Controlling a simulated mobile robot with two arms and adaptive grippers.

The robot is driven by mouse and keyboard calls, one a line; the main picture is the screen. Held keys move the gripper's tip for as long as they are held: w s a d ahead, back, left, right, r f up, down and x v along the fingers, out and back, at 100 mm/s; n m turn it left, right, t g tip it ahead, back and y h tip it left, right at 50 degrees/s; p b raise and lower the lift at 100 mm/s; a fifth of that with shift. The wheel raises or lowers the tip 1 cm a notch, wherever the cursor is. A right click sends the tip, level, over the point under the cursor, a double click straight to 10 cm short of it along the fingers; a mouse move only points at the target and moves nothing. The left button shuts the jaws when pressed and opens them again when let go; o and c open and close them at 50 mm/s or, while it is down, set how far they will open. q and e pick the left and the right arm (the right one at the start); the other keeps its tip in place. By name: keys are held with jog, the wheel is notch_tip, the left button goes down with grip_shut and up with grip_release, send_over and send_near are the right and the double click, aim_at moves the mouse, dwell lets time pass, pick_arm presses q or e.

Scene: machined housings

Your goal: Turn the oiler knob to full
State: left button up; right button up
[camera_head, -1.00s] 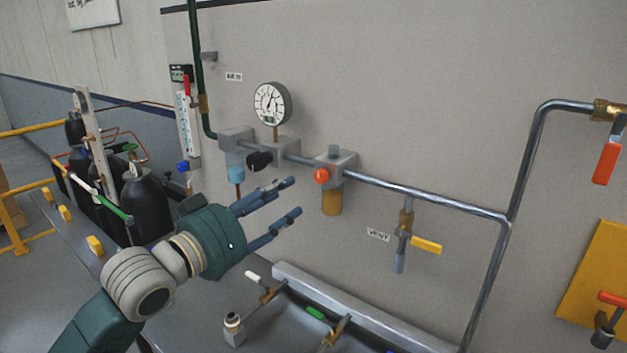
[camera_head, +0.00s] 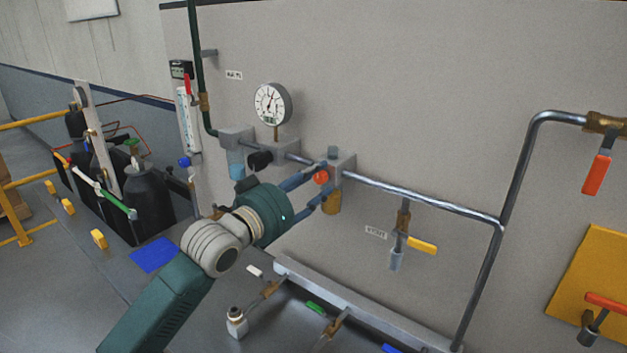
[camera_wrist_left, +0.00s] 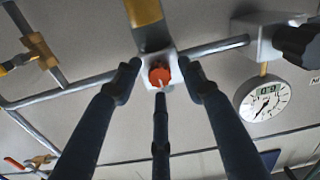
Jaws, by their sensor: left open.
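The oiler is a grey block (camera_head: 345,165) on the wall pipe with an amber bowl (camera_head: 332,203) under it. Its orange-red knob (camera_head: 321,177) faces me. My left gripper (camera_head: 322,182) is open, with its fingers reaching to the knob from the front left. In the left wrist view the knob (camera_wrist_left: 159,76) sits between the spread fingers (camera_wrist_left: 160,82), with a pale mark on its face. The fingertips look close around it; I cannot tell whether they touch it. The amber bowl (camera_wrist_left: 143,12) shows above the knob there. My right gripper is not in view.
A pressure gauge (camera_head: 271,104) and a black knob (camera_head: 260,160) are on the same line to the left. A vent valve with a yellow handle (camera_head: 421,245) hangs to the right. A trough (camera_head: 360,306) with valves lies below. The wall right of the oiler is mostly clear.

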pick_arm(q)
grip_shut()
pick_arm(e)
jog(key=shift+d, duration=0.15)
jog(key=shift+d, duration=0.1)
